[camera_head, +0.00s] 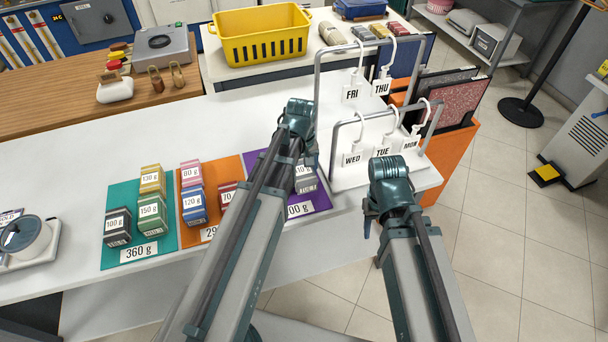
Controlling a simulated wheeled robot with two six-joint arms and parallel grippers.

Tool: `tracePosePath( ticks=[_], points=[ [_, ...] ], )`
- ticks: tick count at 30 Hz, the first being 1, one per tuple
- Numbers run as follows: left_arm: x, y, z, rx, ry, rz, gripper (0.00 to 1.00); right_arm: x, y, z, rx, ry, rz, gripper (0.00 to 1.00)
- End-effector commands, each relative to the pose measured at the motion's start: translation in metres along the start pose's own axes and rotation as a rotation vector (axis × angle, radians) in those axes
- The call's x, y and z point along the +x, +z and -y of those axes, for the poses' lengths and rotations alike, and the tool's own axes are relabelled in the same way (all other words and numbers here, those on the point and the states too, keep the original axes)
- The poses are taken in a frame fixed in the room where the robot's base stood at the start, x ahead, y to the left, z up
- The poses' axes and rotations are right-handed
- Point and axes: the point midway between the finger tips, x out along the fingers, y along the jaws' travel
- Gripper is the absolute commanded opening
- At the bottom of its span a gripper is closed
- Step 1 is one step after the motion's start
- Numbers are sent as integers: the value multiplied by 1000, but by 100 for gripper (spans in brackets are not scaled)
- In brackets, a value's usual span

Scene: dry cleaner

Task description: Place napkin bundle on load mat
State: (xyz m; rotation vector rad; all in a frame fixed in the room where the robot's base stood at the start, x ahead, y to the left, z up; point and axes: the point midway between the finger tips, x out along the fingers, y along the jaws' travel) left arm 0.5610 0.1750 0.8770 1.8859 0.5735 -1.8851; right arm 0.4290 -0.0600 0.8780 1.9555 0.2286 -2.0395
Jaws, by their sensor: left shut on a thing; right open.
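Three load mats lie on the white counter: a teal mat (115,199) labelled 360 g, an orange mat (233,166) with its label partly covered, and a purple mat (320,199) whose label ends in 00 g. Yellow (152,180), green (152,215) and dark grey (117,228) bundles are on teal. Pink (190,174), blue (194,206) and red (226,197) bundles are on orange. My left gripper (306,164) is shut on a grey bundle (306,181) over purple; I cannot tell whether it touches the mat. My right gripper (371,222), fingers mostly hidden, is open beside the counter's edge.
A scale (28,240) is at far left. A yellow basket (262,40) sits behind. The counter behind the teal mat is clear.

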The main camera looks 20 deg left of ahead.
Motion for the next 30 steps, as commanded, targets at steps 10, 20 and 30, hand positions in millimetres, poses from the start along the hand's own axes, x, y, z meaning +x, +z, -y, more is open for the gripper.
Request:
tracePosePath(
  ticks=[10,20,30],
  points=[
    [39,-4,-15,-3,0,0,17,39,-2,4,0,0,0,50],
    [38,-3,-16,-4,0,0,17,37,-2,4,0,0,0,50],
    [40,-4,-15,-4,0,0,100,39,-2,4,0,0,0,50]
  ],
)
